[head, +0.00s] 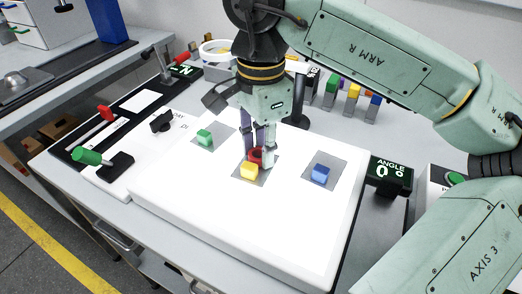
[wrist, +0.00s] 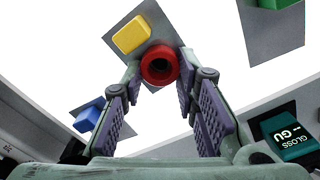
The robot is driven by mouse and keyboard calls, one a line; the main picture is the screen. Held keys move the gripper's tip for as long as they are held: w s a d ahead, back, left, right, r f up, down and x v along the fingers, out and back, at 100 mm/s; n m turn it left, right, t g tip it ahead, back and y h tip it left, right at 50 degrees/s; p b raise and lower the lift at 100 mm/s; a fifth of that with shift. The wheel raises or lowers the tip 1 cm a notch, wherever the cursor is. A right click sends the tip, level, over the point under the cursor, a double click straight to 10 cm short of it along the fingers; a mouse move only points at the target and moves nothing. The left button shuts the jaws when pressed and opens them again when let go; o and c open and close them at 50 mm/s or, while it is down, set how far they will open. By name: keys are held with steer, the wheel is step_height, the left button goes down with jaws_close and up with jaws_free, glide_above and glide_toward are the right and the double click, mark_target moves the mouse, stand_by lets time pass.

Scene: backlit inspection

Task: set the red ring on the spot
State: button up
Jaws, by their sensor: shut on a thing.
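The red ring (head: 254,158) is between the fingertips of my gripper (head: 259,157), near the middle of the white lit panel. In the wrist view the ring (wrist: 160,51) shows its round opening, with a finger of my gripper (wrist: 160,72) on each side. It is at the middle grey square (head: 243,178), right behind the yellow block (head: 249,171). The yellow block (wrist: 132,35) also shows close beside the ring in the wrist view. I cannot tell whether the ring touches the square or hangs just above it. No separately marked spot is clear.
A green block (head: 204,137) sits on a grey square to the left, and a blue block (head: 320,173) on another to the right. The white panel (head: 270,225) is bare in front. An angle display (head: 390,171) stands beyond its right edge.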

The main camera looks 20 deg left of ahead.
steer(key=shift+r, duration=0.1)
steer(key=shift+f, duration=0.25)
steer(key=o, duration=0.8)
steer(key=shift+r, duration=0.1)
step_height(320, 180, up, 12)
steer(key=shift+r, duration=0.2)
